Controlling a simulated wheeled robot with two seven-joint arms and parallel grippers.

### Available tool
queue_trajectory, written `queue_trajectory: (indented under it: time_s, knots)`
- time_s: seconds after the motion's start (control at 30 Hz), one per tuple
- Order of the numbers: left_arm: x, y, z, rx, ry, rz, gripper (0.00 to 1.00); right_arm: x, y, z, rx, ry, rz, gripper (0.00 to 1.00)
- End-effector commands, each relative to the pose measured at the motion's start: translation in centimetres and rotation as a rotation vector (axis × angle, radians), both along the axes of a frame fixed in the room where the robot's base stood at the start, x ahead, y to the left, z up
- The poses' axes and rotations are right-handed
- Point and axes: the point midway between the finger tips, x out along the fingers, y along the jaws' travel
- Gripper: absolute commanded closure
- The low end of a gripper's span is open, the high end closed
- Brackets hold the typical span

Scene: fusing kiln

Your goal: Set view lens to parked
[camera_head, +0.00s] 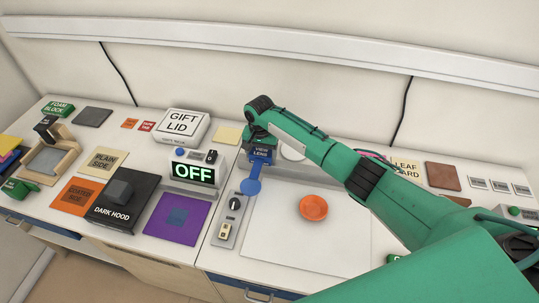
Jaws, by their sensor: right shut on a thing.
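The blue view lens (262,154), labelled VIEW LENS, stands at the back of the middle of the bench. A blue arm runs down from it to a blue round disc (251,187) beside a grey control strip. My right gripper (258,137) is at the top of the labelled blue part, with its arm reaching in from the lower right. It is shut on the view lens; the fingertips are mostly hidden by the wrist. My left gripper is out of view.
A white board (285,240) carries an orange bowl (313,207). Left of the lens are the OFF display (194,173), gift lid box (182,125), dark hood (117,200) and purple mat (160,223). The leaf card (407,167) lies right, beyond my arm.

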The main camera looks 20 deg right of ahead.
Motion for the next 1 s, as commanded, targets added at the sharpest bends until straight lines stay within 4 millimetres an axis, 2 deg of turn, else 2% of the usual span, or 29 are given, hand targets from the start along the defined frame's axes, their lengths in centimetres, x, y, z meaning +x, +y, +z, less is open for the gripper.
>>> queue_trajectory:
  time_s: [0.37,0.4,0.47,0.5,0.83,1.0]
  knots:
    - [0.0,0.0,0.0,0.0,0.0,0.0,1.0,0.2,0.1,0.0,-0.001,-0.004,0.001,0.68]
    - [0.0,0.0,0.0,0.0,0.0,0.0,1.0,0.2,0.1,0.0,-0.001,-0.004,0.001,0.2]
    - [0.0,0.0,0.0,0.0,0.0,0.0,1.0,0.2,0.0,0.0,-0.001,-0.003,0.001,0.08]
    - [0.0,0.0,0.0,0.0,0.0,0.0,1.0,0.1,0.1,0.0,-0.001,-0.003,0.001,0.05]
    - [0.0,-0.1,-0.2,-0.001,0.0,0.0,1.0,0.1,0.1,0.4,0.0,-0.002,0.0,0.05]
    - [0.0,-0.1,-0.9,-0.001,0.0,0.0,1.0,0.2,0.1,2.6,0.0,-0.005,0.0,0.05]
